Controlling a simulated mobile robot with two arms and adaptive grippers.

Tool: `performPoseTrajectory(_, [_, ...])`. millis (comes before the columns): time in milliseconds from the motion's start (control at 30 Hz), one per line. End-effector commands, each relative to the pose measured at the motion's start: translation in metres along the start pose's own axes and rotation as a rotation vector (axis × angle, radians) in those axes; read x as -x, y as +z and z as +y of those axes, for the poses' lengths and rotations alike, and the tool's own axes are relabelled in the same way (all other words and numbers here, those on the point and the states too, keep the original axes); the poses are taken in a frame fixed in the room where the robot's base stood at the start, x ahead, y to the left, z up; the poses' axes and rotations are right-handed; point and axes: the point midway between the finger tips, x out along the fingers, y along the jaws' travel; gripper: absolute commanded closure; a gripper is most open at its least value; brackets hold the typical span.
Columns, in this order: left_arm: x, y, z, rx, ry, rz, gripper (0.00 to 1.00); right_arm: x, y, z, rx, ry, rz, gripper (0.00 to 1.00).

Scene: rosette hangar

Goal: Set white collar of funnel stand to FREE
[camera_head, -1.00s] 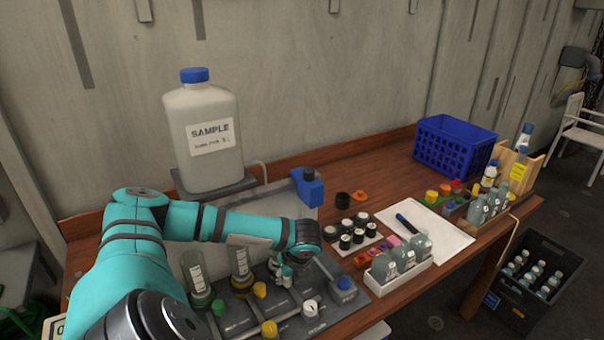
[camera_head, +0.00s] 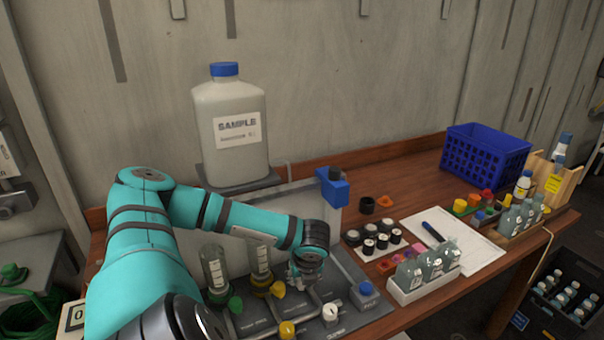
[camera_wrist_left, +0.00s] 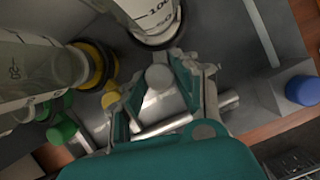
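The funnel stand (camera_head: 257,322) is a dark panel with graduated cylinders and coloured knobs. My left gripper (camera_head: 307,274) is low over the stand. In the wrist view its fingers (camera_wrist_left: 163,100) are apart, with a pale round knob (camera_wrist_left: 159,77) between them; contact is unclear. The collar's setting is unreadable. My right gripper is out of view.
A yellow-collared cylinder (camera_wrist_left: 35,65) stands close left of the fingers. A blue knob (camera_head: 365,289) is to the right. The large SAMPLE bottle (camera_head: 230,125) stands behind.

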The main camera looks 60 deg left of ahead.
Motion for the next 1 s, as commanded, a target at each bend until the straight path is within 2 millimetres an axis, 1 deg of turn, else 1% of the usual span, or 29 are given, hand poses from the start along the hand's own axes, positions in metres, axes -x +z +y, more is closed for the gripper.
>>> performPoseTrajectory(33, [0.0, 0.0, 0.0, -0.001, 0.001, 0.001, 0.64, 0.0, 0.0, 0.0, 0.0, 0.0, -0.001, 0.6])
performPoseTrajectory(133, [0.0, 0.0, 0.0, 0.0, 0.001, 0.001, 0.51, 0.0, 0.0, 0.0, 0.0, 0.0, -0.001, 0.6])
performPoseTrajectory(167, [0.0, 0.0, 0.0, 0.0, 0.001, 0.001, 0.49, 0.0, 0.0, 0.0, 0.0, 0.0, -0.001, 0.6])
performPoseTrajectory(400, [0.0, 0.0, 0.0, 0.001, 0.002, 0.0, 0.49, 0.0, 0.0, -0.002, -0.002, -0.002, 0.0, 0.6])
performPoseTrajectory(533, [0.009, 0.001, 0.0, 0.001, 0.0, -0.001, 0.49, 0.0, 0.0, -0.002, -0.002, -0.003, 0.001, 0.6])
performPoseTrajectory(667, [0.032, 0.001, -0.001, 0.0, -0.003, -0.003, 0.49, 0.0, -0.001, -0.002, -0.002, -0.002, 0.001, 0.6])
performPoseTrajectory(900, [0.083, 0.001, -0.001, 0.001, -0.002, -0.002, 0.49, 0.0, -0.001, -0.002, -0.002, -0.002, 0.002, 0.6])
performPoseTrajectory(1000, [0.1, 0.0, -0.001, 0.001, -0.002, -0.001, 0.49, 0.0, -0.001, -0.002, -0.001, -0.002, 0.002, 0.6])
